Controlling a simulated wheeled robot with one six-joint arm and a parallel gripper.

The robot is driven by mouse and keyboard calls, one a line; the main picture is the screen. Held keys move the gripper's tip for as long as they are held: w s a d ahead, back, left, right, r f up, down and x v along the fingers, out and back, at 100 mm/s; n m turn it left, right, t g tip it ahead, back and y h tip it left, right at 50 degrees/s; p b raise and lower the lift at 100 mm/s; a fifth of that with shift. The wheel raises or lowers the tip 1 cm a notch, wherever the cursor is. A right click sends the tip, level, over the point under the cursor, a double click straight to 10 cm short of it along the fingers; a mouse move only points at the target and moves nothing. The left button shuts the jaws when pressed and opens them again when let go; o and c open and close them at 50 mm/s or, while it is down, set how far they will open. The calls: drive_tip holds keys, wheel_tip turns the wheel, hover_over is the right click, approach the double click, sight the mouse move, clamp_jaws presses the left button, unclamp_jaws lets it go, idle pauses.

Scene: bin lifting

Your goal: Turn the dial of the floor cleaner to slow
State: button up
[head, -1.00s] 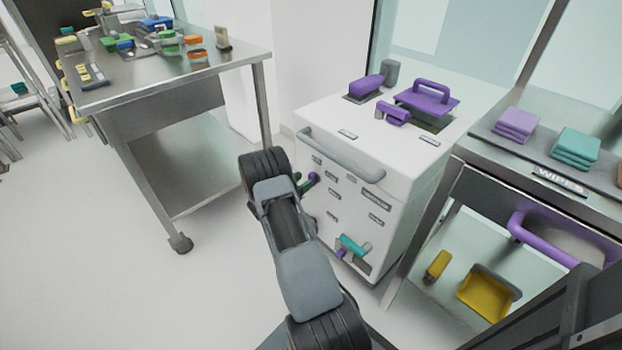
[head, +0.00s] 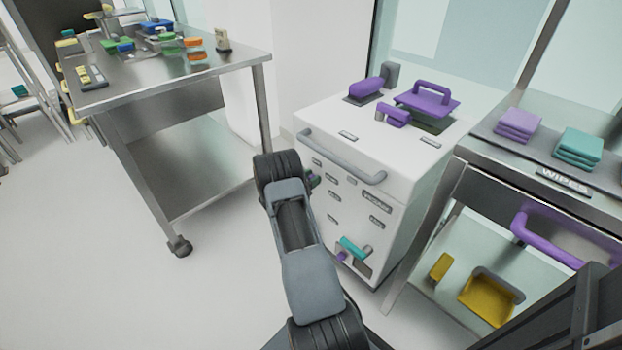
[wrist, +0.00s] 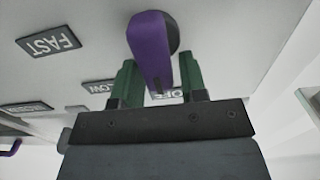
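The floor cleaner is the white cabinet (head: 400,165) with a grey push bar, right of centre in the head view. Its purple dial (wrist: 150,45) shows in the wrist view, its narrow end over a label that seems to read OFF (wrist: 165,94), partly hidden. The SLOW label (wrist: 98,88) is left of that, partly covered by a finger, and the FAST label (wrist: 48,43) is further left. My gripper (wrist: 161,82) has its green fingers on either side of the dial's narrow end, with gaps visible. In the head view my arm hides the dial and most of the gripper.
A teal handle (head: 352,247) sticks out low on the cabinet front. A steel table (head: 180,75) with small items stands left. A steel cart (head: 480,160) with cloths stands close on the right. Open floor (head: 90,270) lies at left.

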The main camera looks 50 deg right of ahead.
drive_tip(key=shift+c, duration=1.2)
drive_tip(key=shift+f, duration=0.1)
drive_tip(key=m+b, duration=0.1)
drive_tip(key=m, duration=0.1)
drive_tip(key=s+m+b, duration=0.1)
drive_tip(key=m+b, duration=0.2)
drive_tip(key=shift+s+f+m, duration=0.2)
drive_tip(key=shift+f+m, duration=0.1)
drive_tip(key=shift+m, duration=0.1)
drive_tip(key=shift+s+a+f+m+b, duration=0.1)
drive_tip(key=shift+s+m+b, duration=0.1)
drive_tip(key=shift+m+b, duration=0.75)
drive_tip(key=shift+s+f+m+b, duration=0.1)
drive_tip(key=shift+s+m+b, duration=0.05)
drive_tip(key=shift+m+b, duration=0.8)
drive_tip(key=o, duration=0.7)
drive_tip(key=shift+c, duration=0.2)
drive_tip(key=shift+r, duration=0.1)
